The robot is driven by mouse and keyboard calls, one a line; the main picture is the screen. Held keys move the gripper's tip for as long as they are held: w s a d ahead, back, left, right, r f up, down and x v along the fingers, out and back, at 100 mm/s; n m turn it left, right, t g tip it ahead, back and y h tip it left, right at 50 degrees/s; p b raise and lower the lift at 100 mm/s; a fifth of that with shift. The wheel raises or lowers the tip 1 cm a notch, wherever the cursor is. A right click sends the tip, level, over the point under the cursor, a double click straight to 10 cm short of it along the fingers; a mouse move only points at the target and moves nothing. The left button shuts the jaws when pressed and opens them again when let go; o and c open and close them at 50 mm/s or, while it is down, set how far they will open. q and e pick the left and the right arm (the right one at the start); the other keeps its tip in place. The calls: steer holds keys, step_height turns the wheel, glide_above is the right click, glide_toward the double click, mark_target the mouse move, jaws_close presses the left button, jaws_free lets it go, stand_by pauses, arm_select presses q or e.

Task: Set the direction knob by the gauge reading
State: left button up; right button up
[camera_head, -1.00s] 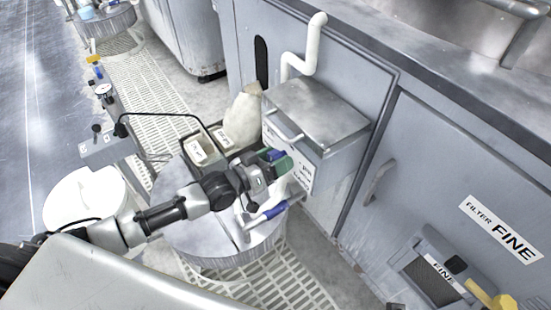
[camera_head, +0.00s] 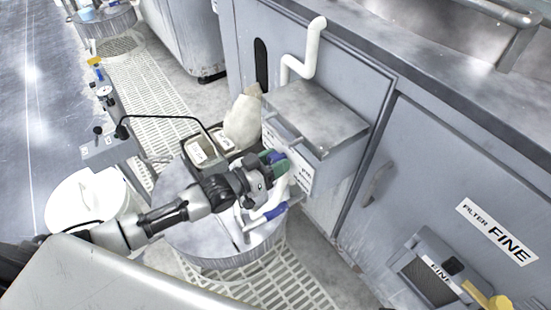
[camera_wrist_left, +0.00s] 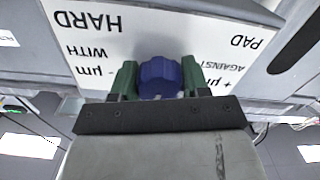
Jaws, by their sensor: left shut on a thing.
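The direction knob (camera_wrist_left: 160,78) is blue and lobed, on a white panel (camera_wrist_left: 150,32) of the grey box. The panel reads HARD, PAD, WITH, AGAINST, "- µm" and "+ µm", upside down in the left wrist view. My left gripper (camera_head: 274,163) is shut on the knob, with a green finger (camera_wrist_left: 193,77) at each side of it. Its pointing direction cannot be read. A small round dial gauge (camera_head: 104,92) stands at the upper left in the head view; its reading is too small to tell. My right gripper is not in view.
The grey box (camera_head: 318,115) juts from the cabinet below a white pipe (camera_head: 310,50). A round platen (camera_head: 185,238) and a blue-handled tool (camera_head: 268,213) are beneath my left arm. Bins (camera_head: 205,152) and a pale sack (camera_head: 243,118) are close by. A FINE filter label (camera_head: 497,230) is at right.

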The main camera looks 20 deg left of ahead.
arm_select(q)
steer(key=m+p, duration=0.1)
steer(key=m, duration=0.3)
steer(key=shift+m+p, duration=0.55)
steer(key=shift+m, duration=0.65)
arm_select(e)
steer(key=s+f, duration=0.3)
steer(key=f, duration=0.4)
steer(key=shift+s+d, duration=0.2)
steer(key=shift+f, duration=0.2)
arm_select(q)
steer(key=o, duration=0.9)
steer(key=shift+a, duration=0.1)
steer(key=shift+s+a, duration=0.15)
steer(key=shift+s, duration=0.05)
steer(key=p+v, duration=0.1)
steer(key=v, duration=0.9)
steer(key=shift+s+a, duration=0.1)
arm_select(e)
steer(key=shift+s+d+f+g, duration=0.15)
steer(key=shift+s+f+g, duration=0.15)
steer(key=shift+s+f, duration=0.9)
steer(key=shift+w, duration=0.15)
